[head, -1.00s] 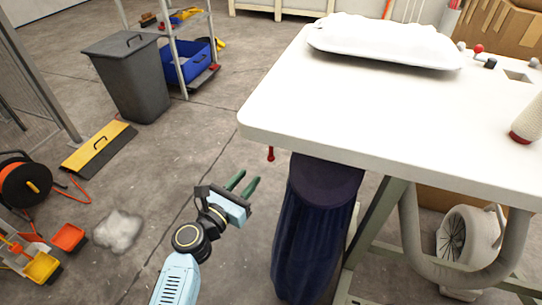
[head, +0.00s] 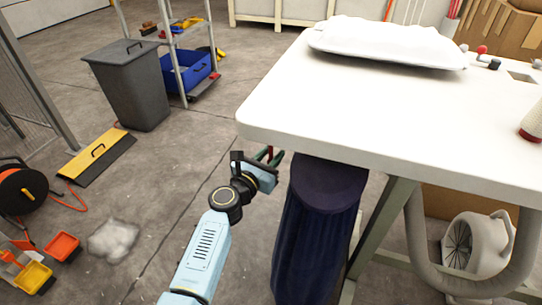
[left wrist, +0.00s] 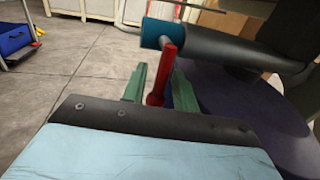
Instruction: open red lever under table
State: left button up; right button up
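The red lever (left wrist: 164,72) hangs below the near left corner of the white table (head: 330,120). In the left wrist view it joins a dark cylinder with a teal end (left wrist: 155,32). My left gripper (head: 270,156) is at the table's edge in the head view. In the left wrist view its green fingers (left wrist: 159,88) stand one on each side of the lever's lower end. The fingers look open, with the lever between them; I cannot tell whether either one touches it. In the head view only a little red shows between the fingers. My right gripper is not in view.
A dark blue fabric bag (head: 318,220) hangs under the table, close to the right of my left gripper. A white pillow (head: 385,42) lies on the table. A grey bin (head: 128,85) and white fluff (head: 113,240) are on the floor to the left.

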pick_arm(q)
jog(key=shift+c, duration=0.4)
grip_shut()
